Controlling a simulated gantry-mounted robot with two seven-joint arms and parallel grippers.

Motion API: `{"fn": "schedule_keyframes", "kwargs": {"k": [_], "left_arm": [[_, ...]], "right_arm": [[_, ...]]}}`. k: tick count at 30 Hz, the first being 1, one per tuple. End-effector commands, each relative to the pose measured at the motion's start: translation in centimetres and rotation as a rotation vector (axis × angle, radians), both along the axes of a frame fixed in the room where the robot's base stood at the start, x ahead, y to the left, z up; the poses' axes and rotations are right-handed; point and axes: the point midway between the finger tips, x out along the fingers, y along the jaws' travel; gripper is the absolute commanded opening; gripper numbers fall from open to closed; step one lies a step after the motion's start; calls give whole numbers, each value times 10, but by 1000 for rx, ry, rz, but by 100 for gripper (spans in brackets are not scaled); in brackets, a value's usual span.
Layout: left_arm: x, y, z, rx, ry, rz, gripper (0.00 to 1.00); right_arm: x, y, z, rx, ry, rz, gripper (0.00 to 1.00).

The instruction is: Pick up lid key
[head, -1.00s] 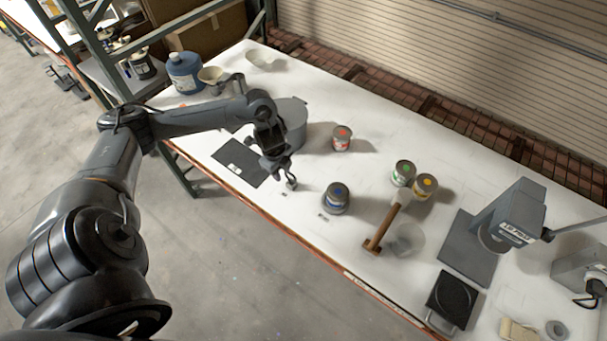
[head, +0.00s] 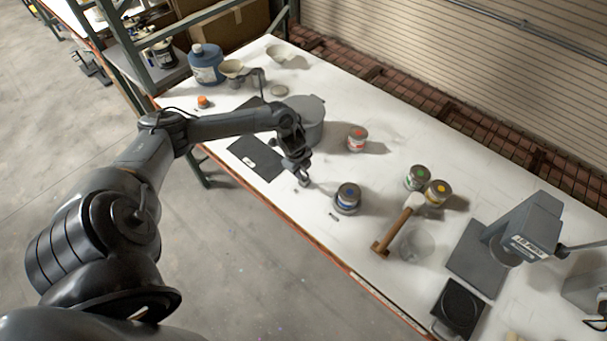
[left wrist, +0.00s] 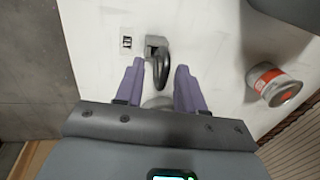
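In the head view the lid key (head: 304,183) is a tiny grey shape just under my left gripper (head: 298,172). In the left wrist view the two purple fingers of my left gripper (left wrist: 160,67) are apart, one on each side of the dark loop. I see no finger clearly touching it. My right gripper is not in view.
A blue-marked can (head: 347,197) stands close to the right of the gripper. A red-marked can (head: 357,138) and a grey pot (head: 306,118) stand behind. A mallet (head: 398,229) lies further right. A black mat (head: 250,152) lies to the left.

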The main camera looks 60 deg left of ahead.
Motion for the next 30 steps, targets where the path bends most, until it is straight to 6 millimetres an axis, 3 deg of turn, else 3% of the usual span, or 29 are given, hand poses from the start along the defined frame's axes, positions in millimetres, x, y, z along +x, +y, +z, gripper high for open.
{"fn": "schedule_keyframes", "kwargs": {"k": [6, 13, 14, 21, 30], "left_arm": [[4, 1, -17, 1, -1, -1, 38], [4, 1, -18, 1, -1, -1, 38], [4, 1, -18, 1, -1, -1, 37], [4, 1, -18, 1, -1, -1, 0], [4, 1, -18, 2, -2, -1, 0]], "right_arm": [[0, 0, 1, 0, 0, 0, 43], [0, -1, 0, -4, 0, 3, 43], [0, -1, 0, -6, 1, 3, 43], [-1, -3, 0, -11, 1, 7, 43], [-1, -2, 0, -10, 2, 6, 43]]}}
